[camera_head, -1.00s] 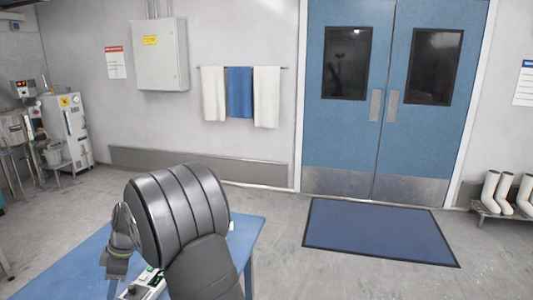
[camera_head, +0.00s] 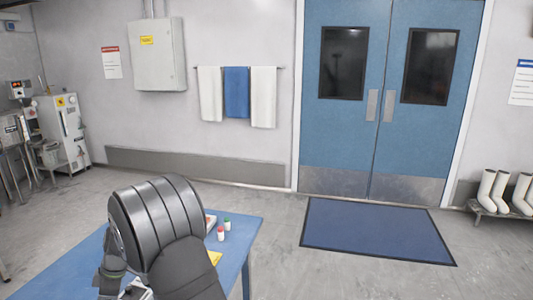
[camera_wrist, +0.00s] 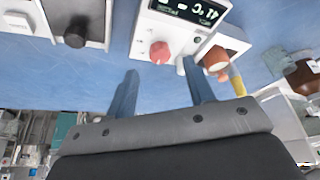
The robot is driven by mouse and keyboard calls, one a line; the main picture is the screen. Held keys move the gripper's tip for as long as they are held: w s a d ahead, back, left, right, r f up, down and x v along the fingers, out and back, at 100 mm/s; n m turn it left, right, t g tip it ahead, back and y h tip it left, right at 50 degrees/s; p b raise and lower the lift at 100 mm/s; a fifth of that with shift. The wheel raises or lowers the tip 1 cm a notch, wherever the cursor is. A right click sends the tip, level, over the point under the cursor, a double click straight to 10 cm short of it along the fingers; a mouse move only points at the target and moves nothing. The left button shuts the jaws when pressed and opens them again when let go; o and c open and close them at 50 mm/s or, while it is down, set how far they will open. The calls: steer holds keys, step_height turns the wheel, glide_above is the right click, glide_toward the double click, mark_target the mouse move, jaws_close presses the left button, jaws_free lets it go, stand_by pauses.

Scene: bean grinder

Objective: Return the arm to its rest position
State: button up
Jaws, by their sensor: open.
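My gripper (camera_wrist: 159,67) is open in the wrist view, with two blue-grey fingers apart over the blue table (camera_wrist: 85,80) and nothing between them. Just beyond the fingers stands a white device with a red knob (camera_wrist: 160,51) and a lit display (camera_wrist: 190,9). In the head view my dark arm covers much of the blue table (camera_head: 243,240), and the gripper's fingers cannot be made out there.
A white unit with a black knob (camera_wrist: 75,33) and a brown cup-like thing (camera_wrist: 215,59) lie near the fingers. Small bottles with red (camera_head: 221,234) and green (camera_head: 227,223) caps stand on the table. The floor mat (camera_head: 375,232) is clear.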

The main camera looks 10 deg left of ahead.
steer(key=x, duration=0.3)
steer(key=shift+a+f, duration=0.1)
steer(key=shift+f, duration=0.25)
steer(key=shift+s+a+f+m, duration=0.15)
steer(key=shift+f+m, duration=0.05)
steer(key=shift+m, duration=0.1)
steer(key=m+t, duration=0.1)
steer(key=m, duration=0.2)
steer(key=shift+s+y, duration=0.1)
steer(key=shift+y, duration=0.3)
steer(key=shift+s+m+t, duration=0.15)
steer(key=shift+m+t, duration=0.35)
steer(key=shift+m, duration=0.6)
steer(key=shift+s+m+t, duration=0.1)
steer(key=shift+m+t, duration=0.4)
steer(key=shift+m, duration=0.6)
steer(key=shift+s+m+t, duration=0.15)
steer(key=shift+m+t, duration=0.65)
steer(key=shift+m, duration=1.2)
steer(key=shift+s+m+t+h, duration=0.1)
steer(key=shift+m+t+h, duration=0.4)
steer(key=shift+m, duration=1)
